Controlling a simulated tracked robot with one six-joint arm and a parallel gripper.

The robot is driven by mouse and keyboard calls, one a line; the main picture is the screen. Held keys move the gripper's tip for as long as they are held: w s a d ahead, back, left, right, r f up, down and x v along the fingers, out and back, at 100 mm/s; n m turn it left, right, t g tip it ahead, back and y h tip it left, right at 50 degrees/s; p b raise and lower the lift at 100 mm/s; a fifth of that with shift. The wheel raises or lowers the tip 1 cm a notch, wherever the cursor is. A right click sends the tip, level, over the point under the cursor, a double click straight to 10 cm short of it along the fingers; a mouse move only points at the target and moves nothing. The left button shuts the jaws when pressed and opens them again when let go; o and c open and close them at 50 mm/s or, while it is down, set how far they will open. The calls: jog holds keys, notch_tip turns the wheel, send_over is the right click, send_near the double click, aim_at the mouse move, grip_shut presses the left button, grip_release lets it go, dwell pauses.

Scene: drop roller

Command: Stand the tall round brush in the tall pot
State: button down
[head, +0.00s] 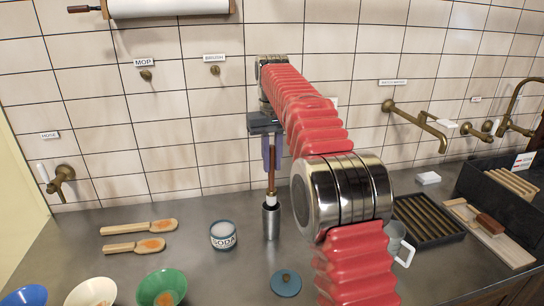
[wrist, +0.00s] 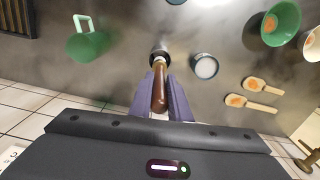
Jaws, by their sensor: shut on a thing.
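The tall round brush (head: 271,182) hangs upright below my gripper (head: 269,160), its brown handle between the purple fingers. In the wrist view the wooden handle (wrist: 160,92) shows between the two fingers of my gripper (wrist: 161,82), which are shut on it. The tall pot (head: 271,224) is a narrow steel cylinder standing on the counter directly below. The brush's pale lower part is at the pot's mouth, and its tip is hidden, apparently inside the rim. In the wrist view the pot's dark rim (wrist: 159,54) lies at the handle's far end.
A soda tin (head: 223,236) stands left of the pot, with two wooden scoops (head: 140,228) beyond. A round blue lid (head: 285,283) lies in front. Bowls, including a green bowl (head: 162,287), are front left.

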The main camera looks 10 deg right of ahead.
aim_at(272, 190)
jog(key=shift+f, duration=5.75)
jog(key=c, duration=1.6)
grip_release()
jog(key=shift+o, duration=0.7)
jog(key=o, duration=1.1)
jog(key=shift+r, duration=0.15)
jog(key=shift+r, duration=3.35)
